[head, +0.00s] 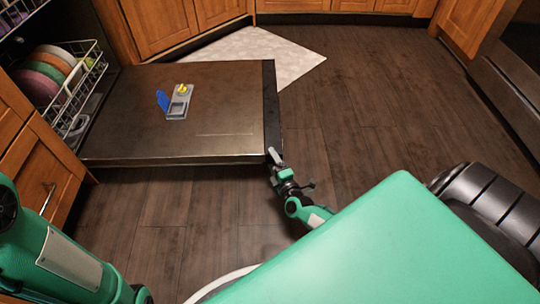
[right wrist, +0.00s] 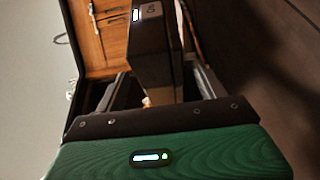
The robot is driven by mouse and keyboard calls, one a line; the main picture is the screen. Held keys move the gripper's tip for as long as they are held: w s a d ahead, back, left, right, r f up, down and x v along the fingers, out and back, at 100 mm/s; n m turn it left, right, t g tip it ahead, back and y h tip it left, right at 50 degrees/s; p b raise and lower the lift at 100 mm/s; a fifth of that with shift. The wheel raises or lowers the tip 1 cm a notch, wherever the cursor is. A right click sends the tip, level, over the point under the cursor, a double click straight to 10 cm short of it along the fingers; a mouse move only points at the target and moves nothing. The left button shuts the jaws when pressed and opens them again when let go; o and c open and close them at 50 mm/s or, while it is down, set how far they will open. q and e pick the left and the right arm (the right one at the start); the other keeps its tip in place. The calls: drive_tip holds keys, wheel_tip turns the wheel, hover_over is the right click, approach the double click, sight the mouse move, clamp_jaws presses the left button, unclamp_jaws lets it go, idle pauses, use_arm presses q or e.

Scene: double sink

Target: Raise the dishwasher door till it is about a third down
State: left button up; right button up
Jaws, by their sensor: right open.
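The dishwasher door (head: 225,95) is lowered, lying about flat above the floor, with its inner side up. A grey detergent dispenser (head: 178,107) with a raised blue flap is on it. My right gripper (head: 275,157) is at the door's near right corner in the head view. In the right wrist view the dark door edge (right wrist: 153,60) shows between the two open fingers (right wrist: 163,88); I cannot tell whether either touches it. My left arm shows at lower left in the head view, but its gripper is out of view.
A dish rack (head: 68,85) with colored plates stands inside the dishwasher at left. A pale rug (head: 262,52) lies beyond the door. Wooden cabinets (head: 165,22) line the back. Dark wood floor (head: 370,105) is clear to the right.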

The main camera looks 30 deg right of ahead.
drive_tip(key=shift+w+d+b, duration=0.15)
drive_tip(key=shift+w+b, duration=0.15)
drive_tip(key=shift+w, duration=0.45)
drive_tip(key=shift+w+d+b, duration=0.1)
drive_tip(key=shift+w+b, duration=0.2)
drive_tip(key=shift+w, duration=0.45)
drive_tip(key=c, duration=1.4)
